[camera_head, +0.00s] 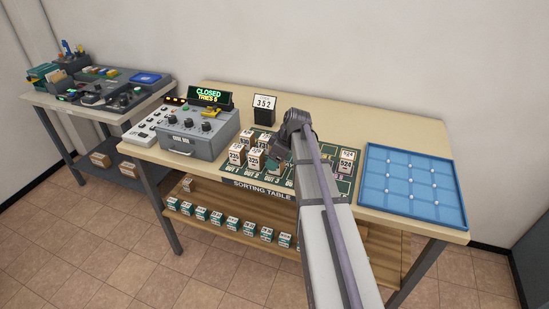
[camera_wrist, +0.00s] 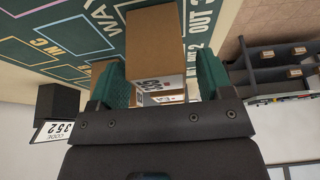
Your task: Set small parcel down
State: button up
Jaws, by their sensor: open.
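A small brown parcel (camera_wrist: 158,35) with a white number label stands between the teal fingers of my gripper (camera_wrist: 160,72) in the wrist view. The fingers are open around it, and I cannot tell whether either touches it. The parcel is over the dark green sorting mat (camera_wrist: 60,25), close to the OUT 3 lettering.
A grey control box (camera_head: 200,135) with a CLOSED display (camera_head: 210,97) stands left of the mat. A card reading 352 (camera_head: 264,108) stands behind it. A blue divided tray (camera_head: 412,209) lies at the right. Several parcels line the shelf below (camera_head: 232,223).

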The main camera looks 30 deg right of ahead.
jog(key=p+v, duration=0.9)
jog(key=v, duration=0.2)
jog(key=s+a+m+g+h, duration=0.1)
jog(key=s+a+m, duration=0.3)
jog(key=s+a, duration=0.4)
jog(key=s+a+f+m+g+h, duration=0.1)
jog(key=s+a+m, duration=0.3)
jog(key=s+a, duration=0.4)
jog(key=a+g+h, duration=0.1)
jog(key=a, duration=0.5)
jog(key=shift+s+f+m, duration=0.2)
jog(key=shift+f+m, duration=0.05)
jog(key=shift+m, duration=0.05)
